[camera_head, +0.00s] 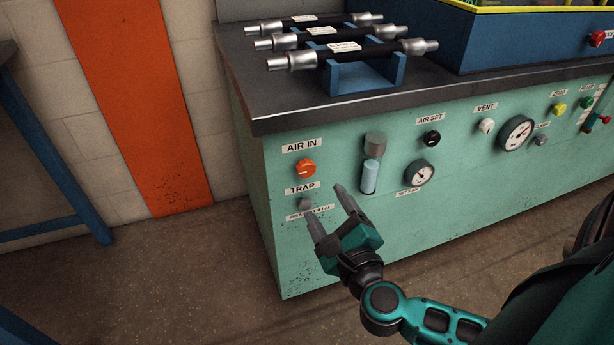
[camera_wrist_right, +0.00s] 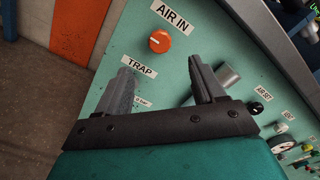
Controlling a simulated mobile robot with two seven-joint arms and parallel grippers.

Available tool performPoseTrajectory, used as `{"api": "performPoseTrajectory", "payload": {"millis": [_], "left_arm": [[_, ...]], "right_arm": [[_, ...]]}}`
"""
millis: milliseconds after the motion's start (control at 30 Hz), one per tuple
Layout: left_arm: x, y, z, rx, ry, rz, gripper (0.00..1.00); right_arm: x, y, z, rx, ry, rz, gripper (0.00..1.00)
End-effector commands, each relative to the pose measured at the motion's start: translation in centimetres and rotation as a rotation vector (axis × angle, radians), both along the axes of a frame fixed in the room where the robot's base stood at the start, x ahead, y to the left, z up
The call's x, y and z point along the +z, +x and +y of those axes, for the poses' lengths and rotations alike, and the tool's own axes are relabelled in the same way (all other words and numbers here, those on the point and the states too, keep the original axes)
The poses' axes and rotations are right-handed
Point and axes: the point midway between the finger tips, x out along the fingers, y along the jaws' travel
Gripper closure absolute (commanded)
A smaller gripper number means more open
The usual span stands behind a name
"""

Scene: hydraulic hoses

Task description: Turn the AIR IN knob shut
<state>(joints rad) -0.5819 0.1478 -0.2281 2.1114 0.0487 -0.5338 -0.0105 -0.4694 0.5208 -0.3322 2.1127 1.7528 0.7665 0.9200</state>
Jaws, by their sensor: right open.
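The AIR IN knob (camera_head: 304,168) is a round orange knob with a pale pointer mark, on the left of the green panel under its AIR IN label (camera_head: 302,146). It also shows in the right wrist view (camera_wrist_right: 160,41), beyond the fingertips and free of them. My right gripper (camera_head: 324,208) is open and empty, in front of the panel, below and right of the knob. In the right wrist view the gripper's fingers (camera_wrist_right: 163,80) stand apart, with the TRAP label (camera_wrist_right: 140,67) showing near the left finger. My left gripper is not in view.
A grey TRAP knob (camera_head: 305,202) sits below the orange knob, and a filter bowl (camera_head: 370,175) stands out to the right. Further right are the AIR SET knob (camera_head: 432,138) and gauges. Hoses (camera_head: 345,52) lie on a blue rack on the dark worktop (camera_head: 270,108).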

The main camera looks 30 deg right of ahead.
Motion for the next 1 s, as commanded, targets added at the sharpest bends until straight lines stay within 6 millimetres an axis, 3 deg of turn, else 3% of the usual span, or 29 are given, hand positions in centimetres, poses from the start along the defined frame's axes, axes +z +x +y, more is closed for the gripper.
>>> {"api": "performPoseTrajectory", "payload": {"millis": [300,500,1000], "left_arm": [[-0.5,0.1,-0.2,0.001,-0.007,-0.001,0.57],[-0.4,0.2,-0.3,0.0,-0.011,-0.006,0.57],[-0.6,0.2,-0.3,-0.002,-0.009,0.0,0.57]], "right_arm": [[-0.1,6.1,-1.4,0.001,-0.004,-0.004,0.31],[-0.1,8.6,-2.1,0.001,-0.005,-0.002,0.31],[0.0,9.7,-2.3,0.002,-0.003,0.0,0.33]]}}
